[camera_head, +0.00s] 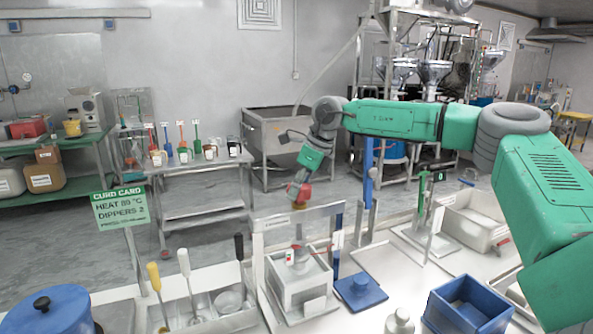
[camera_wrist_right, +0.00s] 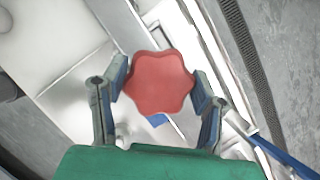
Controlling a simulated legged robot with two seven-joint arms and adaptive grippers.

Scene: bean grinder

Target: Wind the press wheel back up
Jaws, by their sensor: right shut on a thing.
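The red lobed press wheel (camera_wrist_right: 157,82) sits between the two fingers of my right gripper (camera_wrist_right: 160,90) in the right wrist view, with a finger at each side. In the head view my right gripper (camera_head: 300,192) is shut on the wheel above the press frame (camera_head: 300,212). The wheel is mostly hidden there by the fingers. Below it, a reddish part shows around the press screw (camera_head: 298,247), over the white square mould (camera_head: 301,281). My left gripper is not in view.
A blue square block (camera_head: 360,287) lies right of the press, and a blue open box (camera_head: 470,305) stands at the front right. Handled tools (camera_head: 185,270) stand in a tray on the left, below the green curd card (camera_head: 120,208). A white basin (camera_head: 475,222) is at the right.

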